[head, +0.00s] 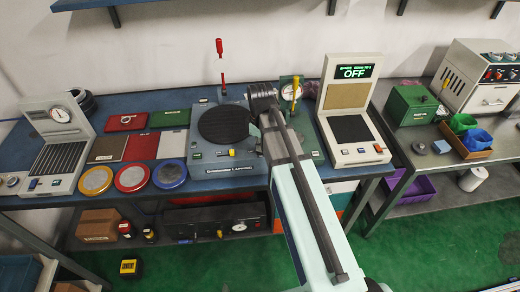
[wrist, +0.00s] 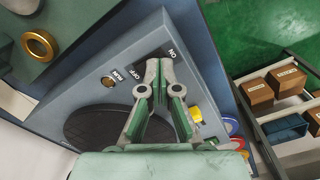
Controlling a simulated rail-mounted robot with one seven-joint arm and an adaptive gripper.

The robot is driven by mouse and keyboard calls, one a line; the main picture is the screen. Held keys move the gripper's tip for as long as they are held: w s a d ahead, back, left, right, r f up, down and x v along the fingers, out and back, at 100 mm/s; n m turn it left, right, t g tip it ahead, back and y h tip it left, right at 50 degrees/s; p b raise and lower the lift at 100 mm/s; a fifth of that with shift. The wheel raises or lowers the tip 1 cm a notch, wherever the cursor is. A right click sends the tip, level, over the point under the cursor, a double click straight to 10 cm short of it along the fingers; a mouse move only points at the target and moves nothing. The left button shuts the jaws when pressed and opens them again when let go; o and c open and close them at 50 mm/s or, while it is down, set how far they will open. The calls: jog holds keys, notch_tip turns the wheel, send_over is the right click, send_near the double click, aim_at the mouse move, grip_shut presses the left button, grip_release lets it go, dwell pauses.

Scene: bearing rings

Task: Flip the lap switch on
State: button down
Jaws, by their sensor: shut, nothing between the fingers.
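The lap machine (head: 212,173) is a grey-blue box with a black round plate (head: 225,125); the plate also shows in the wrist view (wrist: 95,130). In the wrist view a dark label marked ON and OFF (wrist: 137,74) lies at one end of the machine's top. My gripper (wrist: 160,68) is over this label with its fingertips together and empty. The switch lever itself cannot be made out; the fingers cover part of the label. A yellow knob (wrist: 196,113) sits beside the fingers, and shows at the machine's front in the head view (head: 231,153). My arm hides the machine's right end there.
A brass ring (wrist: 39,45) lies on a fixture next to the machine. Red, yellow and blue rimmed discs (head: 170,174) lie left of it. A display stand reading OFF (head: 353,72) stands right. A red-handled rod (head: 220,60) rises behind the plate.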

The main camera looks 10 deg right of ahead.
jog(key=shift+f, duration=0.5)
jog(key=shift+r, duration=0.1)
dwell(0.3)
jog(key=shift+r+p, duration=2.5)
jog(key=shift+r, duration=0.95)
jog(key=shift+f, duration=0.15)
jog(key=s+d+f+m+g+b, duration=0.1)
jog(key=s+d+f+m, duration=0.1)
jog(key=s+d+f, duration=0.45)
jog(key=s+d+f+m+g+b, duration=0.15)
jog(key=s+d+f, duration=0.25)
jog(key=f, duration=0.5)
jog(key=s+a+f+m+g+b, duration=0.1)
jog(key=s+a+f+m, duration=0.15)
jog(key=s+f, duration=0.5)
jog(key=s+a+f+m+g+b, duration=0.1)
jog(key=s+a+f, duration=0.35)
jog(key=f, duration=0.55)
jog(key=s+a+f+m+g, duration=0.1)
jog(key=s+f, duration=0.5)
jog(key=s, duration=0.3)
jog(key=s+a+f+m+g+b, duration=0.1)
jog(key=s+a+f+m, duration=0.1)
jog(key=s+f, duration=0.4)
jog(key=s, duration=0.4)
jog(key=shift+a+m+b, duration=0.25)
jog(key=shift+m+b, duration=0.05)
